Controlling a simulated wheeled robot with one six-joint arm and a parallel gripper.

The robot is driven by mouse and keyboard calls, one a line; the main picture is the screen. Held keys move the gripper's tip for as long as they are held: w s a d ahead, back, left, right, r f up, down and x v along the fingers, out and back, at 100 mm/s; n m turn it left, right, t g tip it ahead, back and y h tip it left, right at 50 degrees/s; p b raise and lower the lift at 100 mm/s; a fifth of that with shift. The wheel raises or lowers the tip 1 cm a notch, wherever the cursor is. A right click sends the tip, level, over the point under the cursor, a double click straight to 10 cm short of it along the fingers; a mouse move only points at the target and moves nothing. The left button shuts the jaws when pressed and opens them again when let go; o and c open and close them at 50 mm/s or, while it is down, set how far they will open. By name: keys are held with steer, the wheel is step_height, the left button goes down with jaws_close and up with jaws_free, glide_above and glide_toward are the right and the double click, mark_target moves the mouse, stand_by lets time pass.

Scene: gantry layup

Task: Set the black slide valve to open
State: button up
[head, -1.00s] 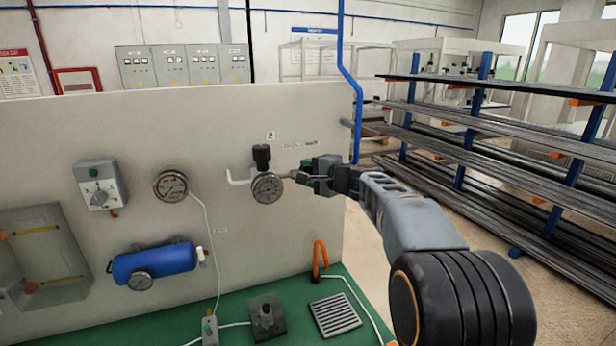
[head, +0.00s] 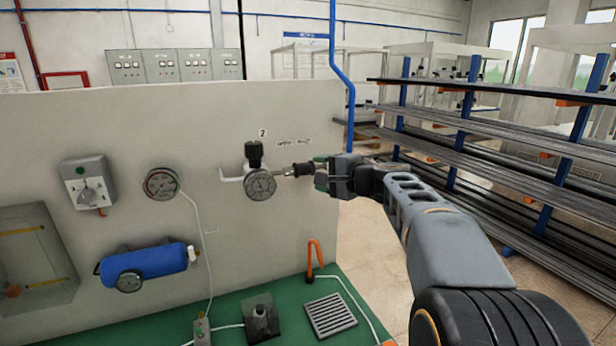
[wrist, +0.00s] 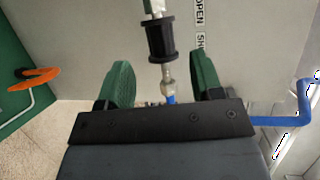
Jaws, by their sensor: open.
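The black slide valve is a ribbed dark sleeve (wrist: 162,40) on a metal pipe fitting, right of a round gauge (head: 260,184) in the head view, where the sleeve (head: 303,169) also shows. Two small labels sit above it on the panel; the wrist view reads OPEN (wrist: 200,12) and the start of SHUT (wrist: 200,41). The sleeve appears level with the second label. My gripper (wrist: 163,78) is open, its green fingers either side of the pipe line, with the sleeve just beyond the fingertips. In the head view my gripper (head: 318,175) is right of the sleeve.
A black-knobbed regulator (head: 254,152) stands above the gauge. An orange hook-shaped handle (head: 314,258) rises from the green bench (head: 285,318) below. A blue pipe (head: 350,110) runs down behind the panel's right edge. Racks of long bars (head: 470,145) stand at right.

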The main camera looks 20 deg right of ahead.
steer(key=b+v, duration=0.1)
steer(key=v, duration=0.5)
steer(key=shift+d, duration=0.1)
stand_by(0.4)
steer(key=s+a+f+n+g+h, duration=0.1)
steer(key=s+f+n+g+h, duration=0.35)
steer(key=f, duration=1.05)
steer(key=s+a+f+n+g+h, duration=0.1)
steer(key=s+a+f+n+g, duration=0.1)
steer(key=s, duration=0.6)
steer(key=s+a+f+n+g+h, duration=0.2)
steer(key=s+a+f+n, duration=0.3)
steer(key=s+f, duration=0.3)
steer(key=shift+f+n+g, duration=0.3)
steer(key=shift+n+g, duration=0.45)
steer(key=shift+g, duration=0.1)
